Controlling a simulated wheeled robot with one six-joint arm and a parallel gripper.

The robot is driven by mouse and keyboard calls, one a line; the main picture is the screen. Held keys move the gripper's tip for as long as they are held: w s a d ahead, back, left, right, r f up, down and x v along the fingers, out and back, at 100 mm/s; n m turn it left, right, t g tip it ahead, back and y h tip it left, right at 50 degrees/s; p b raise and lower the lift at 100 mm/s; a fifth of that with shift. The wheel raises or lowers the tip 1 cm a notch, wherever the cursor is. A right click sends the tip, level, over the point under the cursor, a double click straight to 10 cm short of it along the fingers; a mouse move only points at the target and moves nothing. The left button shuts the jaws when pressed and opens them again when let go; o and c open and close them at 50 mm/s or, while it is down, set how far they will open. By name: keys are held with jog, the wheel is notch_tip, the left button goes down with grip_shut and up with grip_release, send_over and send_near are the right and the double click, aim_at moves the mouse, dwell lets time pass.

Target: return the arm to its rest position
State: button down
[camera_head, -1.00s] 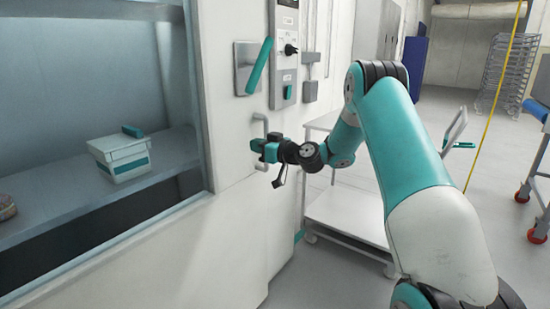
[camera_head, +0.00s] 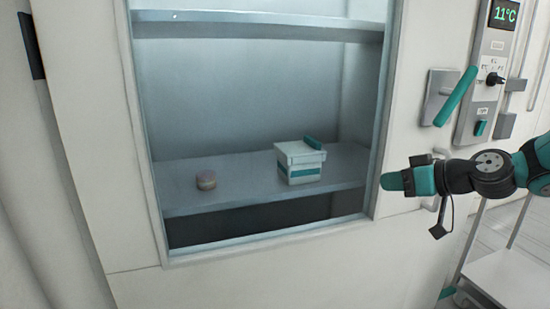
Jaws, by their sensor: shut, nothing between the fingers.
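My gripper (camera_head: 388,181) is at the right of the head view, with teal fingers pointing left. It is shut and empty. It is in front of the white wall, just right of the window's frame (camera_head: 376,150). My dark wrist and teal arm run off the right edge, so the rest of the arm is out of view. A pale upright handle (camera_head: 436,170) on the wall is partly hidden behind the gripper. I cannot tell the exact gap between gripper and wall.
A teal lever (camera_head: 456,97) and a control panel (camera_head: 487,90) reading 11°C are on the wall. A white cart (camera_head: 505,275) stands at lower right.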

jog(key=s+a+r+n+g+p, duration=0.1)
jog(key=s+a+r+g+p, duration=0.3)
jog(key=s+a, duration=0.65)
jog(key=s+r+g+h+p, duration=0.1)
jog(key=s+g+h, duration=0.1)
jog(key=s, duration=0.8)
jog(key=s+r+m+g+h+p, duration=0.1)
jog(key=s+g+h, duration=0.2)
jog(key=s, duration=0.7)
jog(key=shift+s+r+g+p, duration=0.25)
jog(key=shift+g+p, duration=0.05)
